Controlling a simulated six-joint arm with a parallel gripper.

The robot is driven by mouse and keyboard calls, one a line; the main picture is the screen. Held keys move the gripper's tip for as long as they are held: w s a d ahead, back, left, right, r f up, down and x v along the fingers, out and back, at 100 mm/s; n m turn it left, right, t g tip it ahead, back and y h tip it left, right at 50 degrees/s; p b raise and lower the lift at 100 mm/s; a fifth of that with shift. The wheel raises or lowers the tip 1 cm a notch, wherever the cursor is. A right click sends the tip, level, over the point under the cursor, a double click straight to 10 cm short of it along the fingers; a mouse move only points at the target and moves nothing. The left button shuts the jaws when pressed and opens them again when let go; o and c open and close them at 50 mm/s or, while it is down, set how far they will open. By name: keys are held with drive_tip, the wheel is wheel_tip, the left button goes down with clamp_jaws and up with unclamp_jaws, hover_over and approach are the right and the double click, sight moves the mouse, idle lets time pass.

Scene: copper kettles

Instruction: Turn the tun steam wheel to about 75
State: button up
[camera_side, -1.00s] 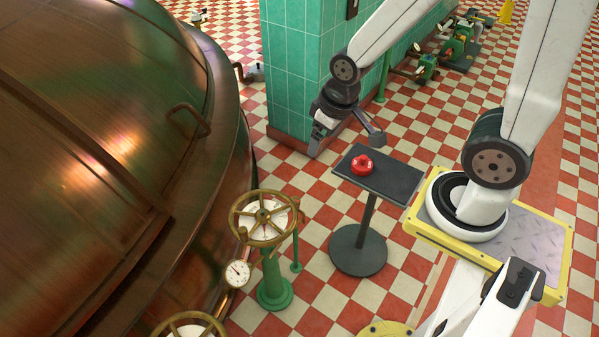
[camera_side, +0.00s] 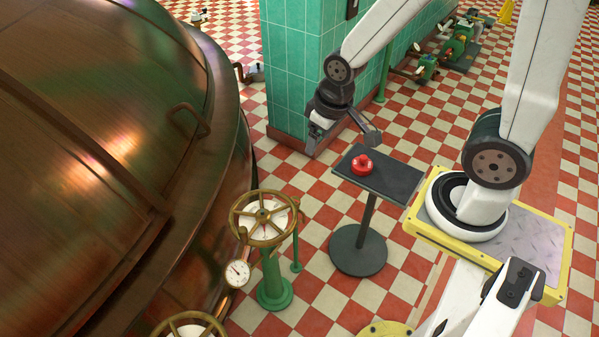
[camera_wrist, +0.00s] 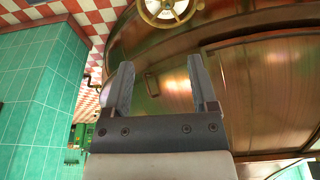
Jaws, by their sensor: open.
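A brass handwheel (camera_side: 264,217) with a white dial under its spokes stands on a green pedestal beside the big copper vessel (camera_side: 100,130). A second brass wheel (camera_side: 188,326) is cut off by the bottom edge of the side view; I cannot tell which is the tun steam wheel. The wrist view shows one brass wheel (camera_wrist: 168,12) at its top, partly cut off. My gripper (camera_wrist: 160,65) is open with nothing between its fingers. In the side view my gripper (camera_side: 316,140) hangs beside the green tiled pillar, up and right of the pedestal wheel and clear of it.
A round gauge (camera_side: 237,273) sits beside the pedestal wheel. A small dark table (camera_side: 395,182) with a red button (camera_side: 362,165) stands right of it. The green tiled pillar (camera_side: 290,70) is close to my gripper. Checkered floor lies open between pillar and wheel.

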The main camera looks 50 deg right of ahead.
drive_tip(key=w+a+f+n, duration=0.25)
drive_tip(key=w+f, duration=0.25)
drive_tip(key=w, duration=0.3)
drive_tip(key=n+g, duration=0.3)
drive_tip(key=n, duration=0.1)
hover_over(244, 235)
drive_tip(key=w, duration=0.1)
drive_tip(key=f, duration=2.3)
drive_tip(key=shift+w+d+f, duration=0.1)
drive_tip(key=shift+d+f, duration=0.1)
drive_tip(key=shift+d, duration=0.2)
drive_tip(key=shift+f, duration=0.25)
drive_tip(key=shift+f, duration=0.1)
drive_tip(key=shift+f, duration=3.75)
drive_tip(key=shift+c, duration=0.2)
clamp_jaws()
